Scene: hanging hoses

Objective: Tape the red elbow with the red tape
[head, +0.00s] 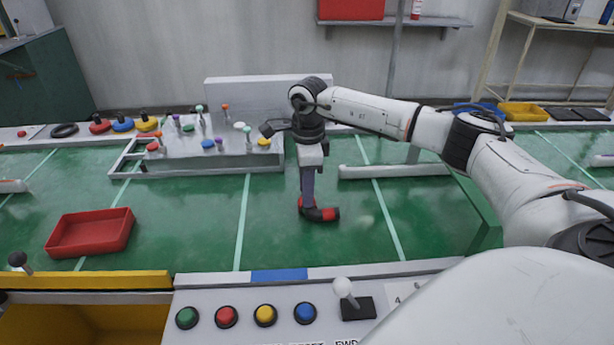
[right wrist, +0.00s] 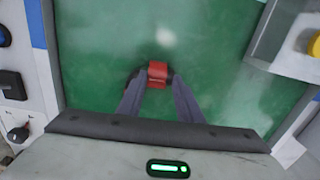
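The red elbow (head: 324,215), a bent red and black piece, lies on the green surface near the middle of the head view. It also shows in the right wrist view (right wrist: 157,72), between my fingertips. My right gripper (head: 306,204) points straight down at the elbow's left part; its fingers (right wrist: 155,84) stand on either side of it. I cannot tell whether they press on it. A red disc with a black top (head: 100,126), perhaps the red tape, stands at the back left. My left gripper is not in view.
Blue (head: 122,124) and yellow (head: 146,124) discs and a black ring (head: 64,130) stand near the red disc. A grey rack (head: 235,160) with coloured knobs is behind left. A red tray (head: 62,234) lies left. A button panel (head: 240,287) runs along the front.

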